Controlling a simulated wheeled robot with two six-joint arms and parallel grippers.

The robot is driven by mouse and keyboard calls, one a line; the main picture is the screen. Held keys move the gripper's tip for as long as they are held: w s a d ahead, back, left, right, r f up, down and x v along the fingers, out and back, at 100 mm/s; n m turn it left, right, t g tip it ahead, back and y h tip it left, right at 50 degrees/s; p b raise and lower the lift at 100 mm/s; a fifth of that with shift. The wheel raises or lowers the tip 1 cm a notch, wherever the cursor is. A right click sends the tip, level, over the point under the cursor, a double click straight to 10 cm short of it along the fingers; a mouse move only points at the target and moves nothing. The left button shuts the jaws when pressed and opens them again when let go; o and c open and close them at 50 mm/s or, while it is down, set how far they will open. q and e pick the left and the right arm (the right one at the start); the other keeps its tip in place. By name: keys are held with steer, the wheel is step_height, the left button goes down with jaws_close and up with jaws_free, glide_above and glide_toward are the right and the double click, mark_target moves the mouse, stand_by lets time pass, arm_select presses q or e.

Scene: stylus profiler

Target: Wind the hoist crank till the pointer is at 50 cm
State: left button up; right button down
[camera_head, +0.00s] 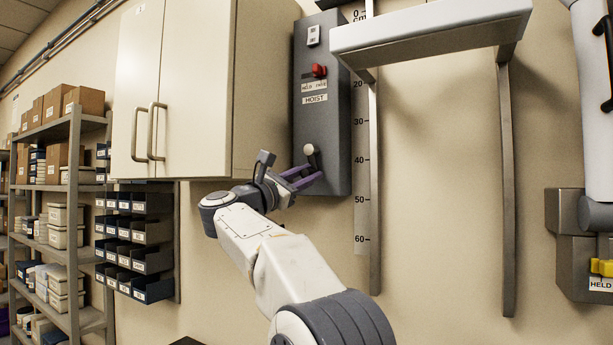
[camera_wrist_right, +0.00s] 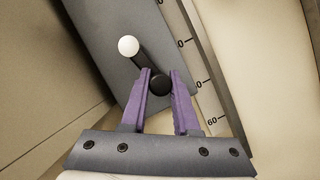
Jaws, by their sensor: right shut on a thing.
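The hoist box (camera_head: 322,125) is a dark grey wall panel labelled HOIST. Its crank is a short black arm with a white ball (camera_head: 308,149) at one end; the wrist view shows the white ball (camera_wrist_right: 128,46) and a round black end (camera_wrist_right: 161,85). My right gripper (camera_head: 303,178) has its purple fingers on both sides of that black end, shut on the crank. The cm scale (camera_head: 361,205) runs down the wall from 0 past 60. I cannot make out a pointer; a pale platform (camera_head: 430,30) covers part of the scale's top. My left gripper is not in view.
A beige wall cabinet (camera_head: 205,90) adjoins the box on the left, with dark bins (camera_head: 150,232) below. Grey metal rails (camera_head: 507,190) stand right of the scale. A grey fixture with a yellow part (camera_head: 600,267) labelled HELD is at far right. A loaded shelf (camera_head: 73,190) stands left.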

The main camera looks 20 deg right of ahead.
steer(key=c, duration=0.7)
jaws_free()
steer(key=shift+o, duration=0.2)
steer(key=b+v, duration=0.4)
steer(key=v, duration=0.6)
steer(key=shift+a, duration=0.2)
steer(key=shift+f, duration=0.1)
